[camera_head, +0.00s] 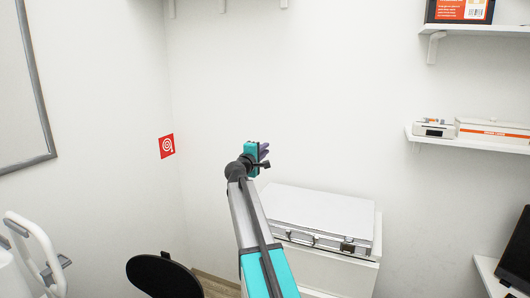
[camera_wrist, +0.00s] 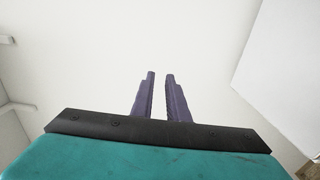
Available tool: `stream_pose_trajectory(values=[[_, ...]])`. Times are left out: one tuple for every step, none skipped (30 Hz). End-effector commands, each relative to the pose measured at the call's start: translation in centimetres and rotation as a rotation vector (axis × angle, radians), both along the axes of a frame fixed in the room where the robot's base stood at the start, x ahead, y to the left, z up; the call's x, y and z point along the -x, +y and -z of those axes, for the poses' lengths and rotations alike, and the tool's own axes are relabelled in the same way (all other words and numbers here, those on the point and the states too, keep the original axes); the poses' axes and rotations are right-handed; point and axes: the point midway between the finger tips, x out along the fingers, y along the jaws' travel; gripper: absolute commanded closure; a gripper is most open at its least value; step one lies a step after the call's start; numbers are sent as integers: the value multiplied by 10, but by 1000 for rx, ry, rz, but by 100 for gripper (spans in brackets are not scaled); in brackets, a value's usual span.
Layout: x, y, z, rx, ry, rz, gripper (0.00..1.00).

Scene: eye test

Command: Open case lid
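A closed silvery-white case (camera_head: 322,214) lies flat on top of a white cabinet (camera_head: 330,272) against the wall in the head view. Its lid is down, and latches and a handle show along its front side. My gripper (camera_head: 264,153) is raised above and to the left of the case, apart from it, in front of the bare wall. In the wrist view, my gripper's two purple fingers (camera_wrist: 161,74) stand a narrow gap apart with nothing between them. A pale slab at the right of the wrist view (camera_wrist: 285,60) may be the case; I cannot tell.
Wall shelves (camera_head: 475,138) with boxes are at the right. A dark monitor (camera_head: 516,255) is at the right edge. A black round seat (camera_head: 163,277) and white railings (camera_head: 35,250) are at the lower left. Air above the case is clear.

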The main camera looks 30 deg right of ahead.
Motion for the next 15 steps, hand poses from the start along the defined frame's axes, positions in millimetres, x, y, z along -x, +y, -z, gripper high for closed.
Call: stream_pose_trajectory(values=[[1,2,-3,0,0,0,86],[2,3,-4,0,0,0,86],[2,4,-5,0,0,-1,86],[3,4,-6,0,0,-1,86],[3,5,-7,0,0,-1,86],[4,6,-8,0,0,-1,86],[4,7,-9,1,1,-1,86],[5,8,-10,1,1,-1,86],[5,9,-12,1,1,-1,86],[6,9,-13,1,1,-1,86],[6,10,-14,1,1,-1,86],[7,11,-15,1,1,-1,86],[7,12,-16,1,1,0,86],[8,13,-17,1,1,0,86],[8,14,-19,1,1,0,86]])
